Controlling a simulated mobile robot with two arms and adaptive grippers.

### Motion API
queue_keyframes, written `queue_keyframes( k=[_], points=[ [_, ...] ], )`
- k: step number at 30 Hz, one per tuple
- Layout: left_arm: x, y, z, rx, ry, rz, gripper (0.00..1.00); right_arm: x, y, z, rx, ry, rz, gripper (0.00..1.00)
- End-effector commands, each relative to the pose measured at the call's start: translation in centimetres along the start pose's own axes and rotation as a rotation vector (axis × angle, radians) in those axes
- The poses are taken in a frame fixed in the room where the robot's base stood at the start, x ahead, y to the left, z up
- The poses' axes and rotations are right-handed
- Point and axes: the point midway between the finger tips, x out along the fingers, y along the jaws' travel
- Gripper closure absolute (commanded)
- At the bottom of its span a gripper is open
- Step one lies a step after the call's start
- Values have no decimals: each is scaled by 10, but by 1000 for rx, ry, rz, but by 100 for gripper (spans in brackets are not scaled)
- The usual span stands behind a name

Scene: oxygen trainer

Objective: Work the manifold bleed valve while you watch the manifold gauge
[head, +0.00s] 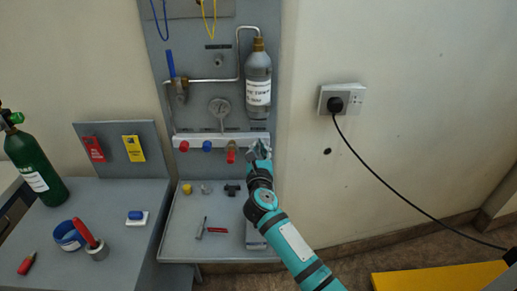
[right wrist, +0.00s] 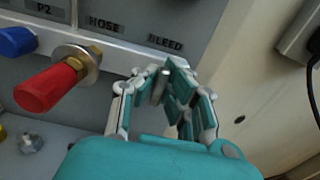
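The manifold (head: 215,141) is a pale horizontal bar on the grey wall panel. My right gripper (head: 258,150) is at the bar's right end. In the right wrist view its fingers (right wrist: 160,84) are drawn together below the BLEED label (right wrist: 165,43), on a small grey part between the pads, the bleed valve (right wrist: 158,88). The fingers hide most of the valve, so its turn position cannot be told. My left gripper is not in view.
A red hose fitting (right wrist: 48,86) sits just left of my right gripper. Red and blue knobs (head: 207,146) line the manifold. A grey bottle (head: 258,82) hangs above. Loose parts lie on the shelf (head: 180,235) below. A socket (head: 341,99) with a black cable is at right.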

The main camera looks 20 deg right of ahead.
Motion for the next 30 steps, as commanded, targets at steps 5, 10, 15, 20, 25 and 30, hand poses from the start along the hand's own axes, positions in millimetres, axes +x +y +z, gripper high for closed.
queue_keyframes(
  k=[5,10,15,20,25,30],
  points=[
    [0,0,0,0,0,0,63,0,0,0,0,0,0,100],
    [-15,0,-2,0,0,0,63,0,1,4,-79,3,-1,100],
    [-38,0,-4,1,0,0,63,-1,2,5,-276,5,0,100],
    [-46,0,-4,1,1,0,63,0,2,1,-396,3,0,100],
    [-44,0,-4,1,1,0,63,0,2,-1,-412,1,0,100],
    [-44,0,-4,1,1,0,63,0,2,-1,-411,1,1,93]
  ],
)
